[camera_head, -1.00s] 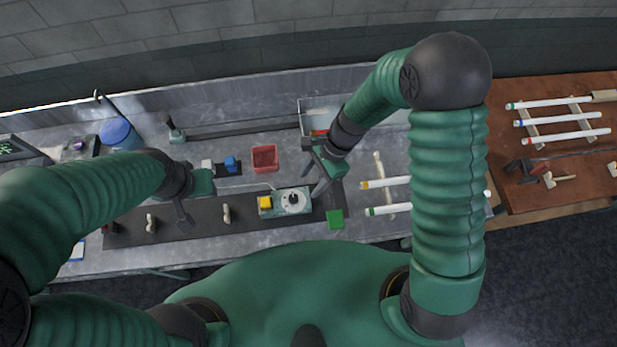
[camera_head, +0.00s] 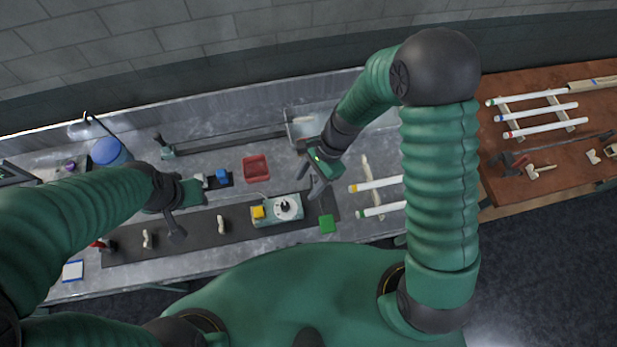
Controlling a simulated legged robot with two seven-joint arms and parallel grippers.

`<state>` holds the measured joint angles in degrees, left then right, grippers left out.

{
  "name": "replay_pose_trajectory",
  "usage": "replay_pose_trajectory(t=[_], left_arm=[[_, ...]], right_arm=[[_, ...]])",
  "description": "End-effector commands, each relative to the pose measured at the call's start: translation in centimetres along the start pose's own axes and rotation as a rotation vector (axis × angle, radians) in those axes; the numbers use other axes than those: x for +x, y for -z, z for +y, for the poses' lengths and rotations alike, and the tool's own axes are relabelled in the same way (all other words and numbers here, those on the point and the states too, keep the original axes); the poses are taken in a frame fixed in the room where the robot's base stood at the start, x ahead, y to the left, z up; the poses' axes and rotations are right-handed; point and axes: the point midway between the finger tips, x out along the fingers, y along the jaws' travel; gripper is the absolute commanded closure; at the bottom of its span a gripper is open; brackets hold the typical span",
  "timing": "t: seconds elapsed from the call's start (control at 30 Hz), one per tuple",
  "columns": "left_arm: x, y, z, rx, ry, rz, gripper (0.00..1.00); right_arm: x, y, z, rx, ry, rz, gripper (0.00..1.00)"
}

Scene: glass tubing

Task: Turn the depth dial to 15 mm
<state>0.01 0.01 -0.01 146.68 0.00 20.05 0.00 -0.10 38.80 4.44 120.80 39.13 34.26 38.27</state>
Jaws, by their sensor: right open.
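The depth dial (camera_head: 287,207) is a white disc with a dark knob on a green box with a yellow block (camera_head: 257,212) at its left end. The box sits on a dark mat on the metal bench. The dial's markings are too small to read. My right gripper (camera_head: 312,187) is open and empty, just above and to the right of the dial, apart from it. My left gripper (camera_head: 176,236) hangs over the dark mat well left of the dial; its jaws are too unclear to judge.
White tubes (camera_head: 375,185) lie to the right. Pale pegs (camera_head: 221,225) stand on the mat (camera_head: 190,232) to the left.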

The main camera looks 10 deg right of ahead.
Motion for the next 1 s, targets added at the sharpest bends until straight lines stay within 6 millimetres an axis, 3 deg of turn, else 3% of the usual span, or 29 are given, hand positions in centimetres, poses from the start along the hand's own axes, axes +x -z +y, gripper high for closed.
replay_pose_trajectory(t=[0.17, 0.5, 0.7, 1.0], left_arm=[[0.6, -0.1, 0.0, 0.000, 0.000, 0.000, 0.64], [3.2, -0.8, 0.0, 0.000, 0.000, 0.000, 0.64], [4.0, -0.9, 0.0, 0.000, 0.000, 0.000, 0.64], [4.0, -0.9, 0.0, 0.000, 0.000, 0.000, 0.64]], right_arm=[[-1.6, 0.1, -0.2, -0.003, 0.004, 0.002, 0.50], [-11.1, 0.0, -0.3, -0.002, 0.006, 0.006, 0.50], [-15.4, -0.1, -0.5, 0.000, 0.002, 0.005, 0.50], [-16.7, -0.3, -0.4, 0.002, -0.003, 0.003, 0.50]])
